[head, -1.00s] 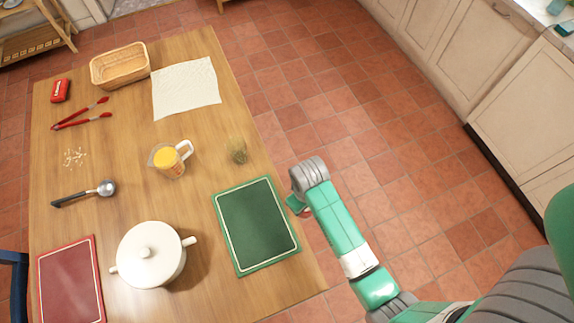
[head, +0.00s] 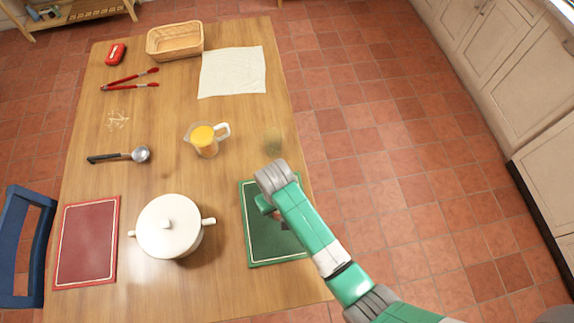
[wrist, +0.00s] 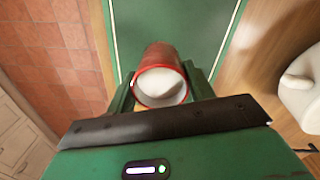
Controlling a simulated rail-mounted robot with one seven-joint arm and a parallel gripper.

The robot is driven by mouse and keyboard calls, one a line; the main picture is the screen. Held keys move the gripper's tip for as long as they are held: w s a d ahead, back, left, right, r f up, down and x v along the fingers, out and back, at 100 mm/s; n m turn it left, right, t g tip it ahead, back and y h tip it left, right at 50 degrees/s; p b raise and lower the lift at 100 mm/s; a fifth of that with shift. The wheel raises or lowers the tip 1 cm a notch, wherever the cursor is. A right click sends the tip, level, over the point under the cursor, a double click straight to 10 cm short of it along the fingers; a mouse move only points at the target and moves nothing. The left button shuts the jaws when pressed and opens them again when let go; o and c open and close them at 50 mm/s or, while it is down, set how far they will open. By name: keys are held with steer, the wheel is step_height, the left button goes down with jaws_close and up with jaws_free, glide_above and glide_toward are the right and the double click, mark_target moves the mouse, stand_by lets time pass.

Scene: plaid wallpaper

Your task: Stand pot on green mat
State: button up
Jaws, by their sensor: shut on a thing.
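My gripper (wrist: 168,85) is shut on a red cylindrical container (wrist: 160,60) with a pale round end facing the wrist camera. The green mat (head: 259,240) lies at the table's right edge, with a pale border line. In the head view my gripper (head: 276,212) is over this mat, and my arm hides part of it. The mat also shows beyond the container in the wrist view (wrist: 200,25). I cannot tell whether the container touches the mat. A white lidded pot (head: 168,232) with two side handles stands on the bare table left of the mat; its edge shows in the wrist view (wrist: 302,95).
A red mat (head: 87,245) lies left of the white pot. A jug of orange liquid (head: 206,142), a ladle (head: 125,156), red tongs (head: 132,80), a white cloth (head: 232,72) and a basket (head: 175,42) are farther back.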

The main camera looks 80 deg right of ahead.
steer(key=shift+w, duration=0.1)
steer(key=shift+w+f, duration=0.15)
steer(key=shift+w, duration=0.4)
steer(key=shift+f+b, duration=0.5)
steer(key=shift+f, duration=1.15)
steer(key=shift+f, duration=0.15)
steer(key=o, duration=1.1)
step_height(320, 180, up, 12)
steer(key=shift+w+a+r+p, duration=0.1)
steer(key=shift+a+r+p, duration=0.05)
steer(key=shift+p, duration=1.1)
